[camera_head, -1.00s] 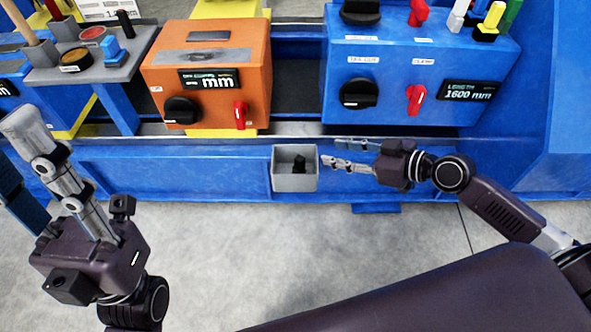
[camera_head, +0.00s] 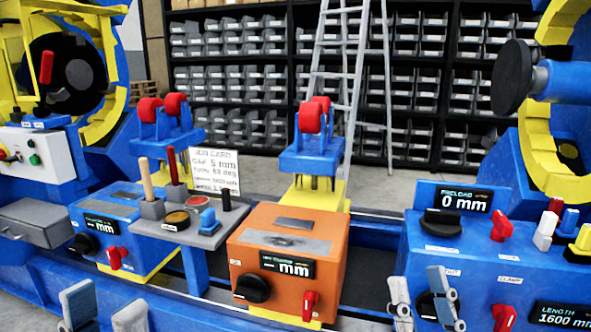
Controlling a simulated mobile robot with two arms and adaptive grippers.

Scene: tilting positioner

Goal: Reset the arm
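My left gripper (camera_head: 105,312) shows at the bottom left edge. Its two grey fingers point up and stand apart, with nothing visible between them. My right gripper (camera_head: 422,297) shows at the bottom right, in front of the blue control box (camera_head: 470,262). Its two grey fingers also stand apart, and I see nothing held between them. The palms and wrists of both grippers are below the picture. I cannot tell whether the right fingers touch the blue box.
An orange box (camera_head: 300,225) with a display, black knob and red lever stands in the middle. A grey tool tray (camera_head: 185,235) stands left of it. Blue rails and yellow-blue rings flank the scene. Bin shelves (camera_head: 260,75) and a ladder (camera_head: 345,60) stand behind.

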